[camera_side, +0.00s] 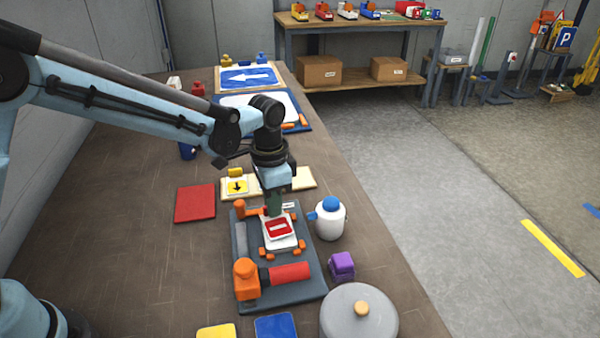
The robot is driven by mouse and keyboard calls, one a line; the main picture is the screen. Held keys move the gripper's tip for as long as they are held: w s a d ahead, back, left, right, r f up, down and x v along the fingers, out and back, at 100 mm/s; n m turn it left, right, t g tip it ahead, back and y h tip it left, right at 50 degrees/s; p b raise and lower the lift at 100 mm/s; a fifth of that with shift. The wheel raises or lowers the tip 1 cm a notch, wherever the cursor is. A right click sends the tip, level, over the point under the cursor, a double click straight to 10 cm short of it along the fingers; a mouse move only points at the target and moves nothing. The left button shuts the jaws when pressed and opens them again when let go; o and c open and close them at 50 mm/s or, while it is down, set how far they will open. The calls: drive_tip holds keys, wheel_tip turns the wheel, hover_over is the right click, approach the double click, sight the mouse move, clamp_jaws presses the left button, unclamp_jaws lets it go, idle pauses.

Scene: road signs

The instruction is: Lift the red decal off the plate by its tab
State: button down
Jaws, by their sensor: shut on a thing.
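The red decal (278,227) with a white bar lies at the white plate (283,245), which sits on a dark grey fixture (303,275) with orange clamps. My gripper (274,209) points down at the far edge of the decal. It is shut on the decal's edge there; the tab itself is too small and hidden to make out. I cannot tell whether any part of the decal is raised off the plate.
A white bottle with a blue cap (330,220) stands close right of the fixture. A red roller (288,273), a purple block (342,266) and a grey lidded pot (358,317) are nearer.

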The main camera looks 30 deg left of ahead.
drive_tip(key=shift+r, duration=0.4)
wheel_tip(320, 180, up, 3)
drive_tip(key=shift+f, duration=0.2)
drive_tip(key=s+d+r, duration=0.8)
drive_tip(key=r, duration=0.2)
drive_tip(key=shift+s+r, duration=0.15)
drive_tip(key=shift+r, duration=0.15)
drive_tip(key=shift+d, duration=0.1)
